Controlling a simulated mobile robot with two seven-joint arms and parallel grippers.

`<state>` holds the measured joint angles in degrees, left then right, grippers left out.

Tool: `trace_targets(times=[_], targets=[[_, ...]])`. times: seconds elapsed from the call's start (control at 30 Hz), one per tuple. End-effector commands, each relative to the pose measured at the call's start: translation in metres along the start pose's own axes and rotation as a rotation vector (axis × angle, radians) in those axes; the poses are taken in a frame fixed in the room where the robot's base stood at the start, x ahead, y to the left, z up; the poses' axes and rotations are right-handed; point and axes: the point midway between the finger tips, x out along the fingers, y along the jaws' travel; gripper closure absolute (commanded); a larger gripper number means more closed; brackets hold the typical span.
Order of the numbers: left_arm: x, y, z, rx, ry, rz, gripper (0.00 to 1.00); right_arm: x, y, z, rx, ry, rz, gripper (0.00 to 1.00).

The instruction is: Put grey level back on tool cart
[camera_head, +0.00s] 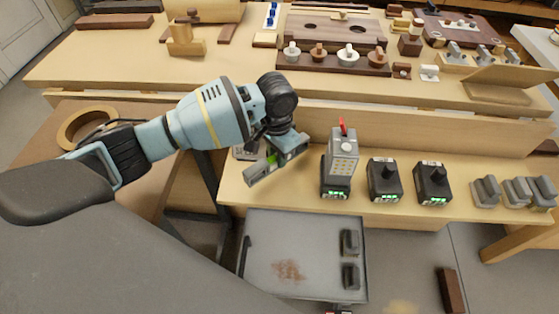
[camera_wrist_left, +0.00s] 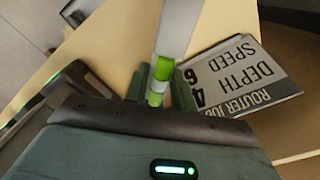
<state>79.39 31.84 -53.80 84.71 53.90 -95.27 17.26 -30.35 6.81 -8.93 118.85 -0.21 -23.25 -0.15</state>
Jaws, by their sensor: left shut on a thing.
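The grey level (camera_head: 262,171), a slim bar with a bright green part, is in my left gripper (camera_head: 287,146) over the left end of the lower bench shelf. In the left wrist view the level (camera_wrist_left: 180,28) runs up from between the fingers (camera_wrist_left: 160,92), its green vial close to them. I cannot tell whether it touches the shelf. The tool cart (camera_head: 300,225) has a grey top and stands below, in front of the shelf. My right gripper is not in view.
Two dark grey blocks (camera_head: 350,242) sit on the cart's right side; its left and middle are bare except for a rusty stain. A lettered sign (camera_wrist_left: 240,75) lies beside the level. A grey device (camera_head: 340,165) and black chargers (camera_head: 384,180) stand right on the shelf (camera_head: 300,190).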

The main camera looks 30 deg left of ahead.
Motion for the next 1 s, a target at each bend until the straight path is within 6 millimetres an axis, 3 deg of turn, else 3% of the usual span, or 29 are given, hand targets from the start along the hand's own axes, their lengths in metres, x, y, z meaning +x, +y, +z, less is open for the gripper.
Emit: trace_targets(times=[0.17,0.4,0.83,0.87,1.0], targets=[[0.001,0.0,-0.008,-0.001,0.001,0.0,1.0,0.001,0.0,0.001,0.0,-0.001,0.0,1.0],[0.034,-0.001,-0.008,0.0,-0.001,-0.001,1.0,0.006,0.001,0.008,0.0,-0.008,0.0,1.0],[0.039,0.0,-0.008,0.0,0.001,0.0,1.0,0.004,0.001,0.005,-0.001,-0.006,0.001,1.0],[0.038,-0.001,-0.008,0.001,0.001,-0.001,0.71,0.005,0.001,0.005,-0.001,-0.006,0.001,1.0],[0.039,-0.001,-0.008,0.0,0.0,-0.001,0.53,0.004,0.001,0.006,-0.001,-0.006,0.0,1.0]])
